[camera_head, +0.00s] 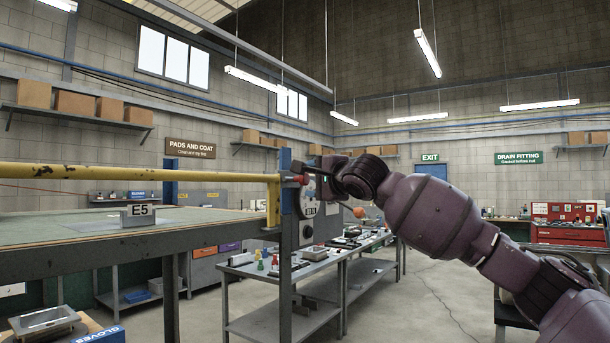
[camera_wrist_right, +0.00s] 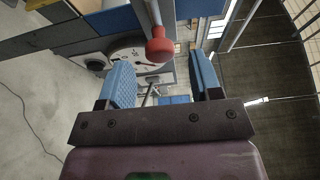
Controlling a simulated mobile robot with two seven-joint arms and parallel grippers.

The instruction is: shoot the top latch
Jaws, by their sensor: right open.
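A red ball knob on a thin rod (camera_wrist_right: 159,47), which looks like the latch handle, shows in the right wrist view. In the head view the red knob (camera_head: 301,180) is at the blue-and-dark panel on the post. My right gripper (camera_wrist_right: 158,66) is open, with its two blue fingers on either side of the knob's line in the wrist view. The knob appears just past the fingertips, and no contact is visible. In the head view my right gripper (camera_head: 312,172) reaches the panel from the right; its fingers are mostly hidden. My left gripper is not in view.
A panel with a round pale dial plate (camera_wrist_right: 128,60) lies beyond the fingers. A yellow rail (camera_head: 150,175) runs along the large table (camera_head: 110,235) at left. A steel bench (camera_head: 262,270) with small items stands behind the post. Open floor lies to the right.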

